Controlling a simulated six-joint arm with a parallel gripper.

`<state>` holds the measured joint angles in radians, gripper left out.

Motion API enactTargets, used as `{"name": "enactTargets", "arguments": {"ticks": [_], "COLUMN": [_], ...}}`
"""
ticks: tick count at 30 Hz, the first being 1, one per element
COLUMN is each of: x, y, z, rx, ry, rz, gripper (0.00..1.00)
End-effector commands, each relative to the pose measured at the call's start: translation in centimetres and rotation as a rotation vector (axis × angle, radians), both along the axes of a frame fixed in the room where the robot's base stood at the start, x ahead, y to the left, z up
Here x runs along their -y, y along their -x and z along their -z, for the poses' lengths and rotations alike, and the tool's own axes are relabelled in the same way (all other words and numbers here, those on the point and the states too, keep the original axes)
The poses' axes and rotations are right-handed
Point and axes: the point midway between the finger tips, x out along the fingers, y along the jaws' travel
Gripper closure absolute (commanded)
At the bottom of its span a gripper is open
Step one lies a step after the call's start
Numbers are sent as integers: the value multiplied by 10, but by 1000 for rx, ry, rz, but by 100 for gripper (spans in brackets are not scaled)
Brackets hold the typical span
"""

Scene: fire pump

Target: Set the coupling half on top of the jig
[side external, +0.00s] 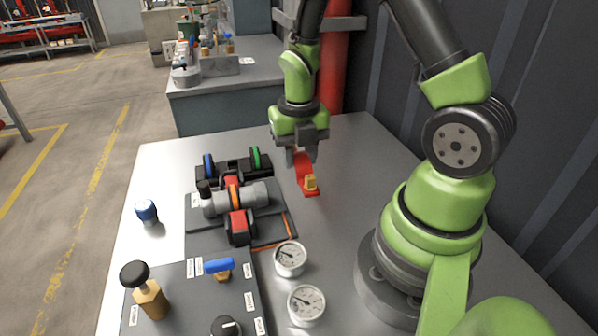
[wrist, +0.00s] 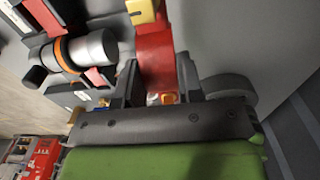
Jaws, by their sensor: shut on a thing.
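The jig is a dark base plate (side external: 200,238) carrying a grey pipe (side external: 258,195) with an orange ring (side external: 235,197) round its middle. Red-and-black blocks (side external: 240,226) sit at both sides of the ring. The pipe also shows at upper left in the wrist view (wrist: 92,48). My gripper (side external: 302,158) is shut on a red part (side external: 303,172) with a yellow block (side external: 311,183) at its end. It is right of the jig, apart from it. The red part runs between my fingers in the wrist view (wrist: 156,62). I cannot tell which red piece is the coupling half.
A black rack (side external: 232,170) with blue and green rings stands behind the jig. Two gauges (side external: 290,258) lie in front. A panel (side external: 190,310) with a brass knob and blue-handled valve is at the front left. A blue-capped item (side external: 147,212) stands left.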

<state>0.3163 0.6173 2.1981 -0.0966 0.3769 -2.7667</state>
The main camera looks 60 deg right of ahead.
Motion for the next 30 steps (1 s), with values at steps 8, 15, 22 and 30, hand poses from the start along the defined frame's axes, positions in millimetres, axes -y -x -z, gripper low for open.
{"name": "enactTargets", "arguments": {"ticks": [8, 15, 22, 30], "x": [-25, -75, -92, -92], "y": [-38, -82, -92, -91], "z": [-24, -41, -43, -23], "rx": [5, 4, 0, -3], "ry": [2, 4, 4, 4], "rz": [-13, -10, 0, -1], "gripper": [94, 94, 94, 94]}}
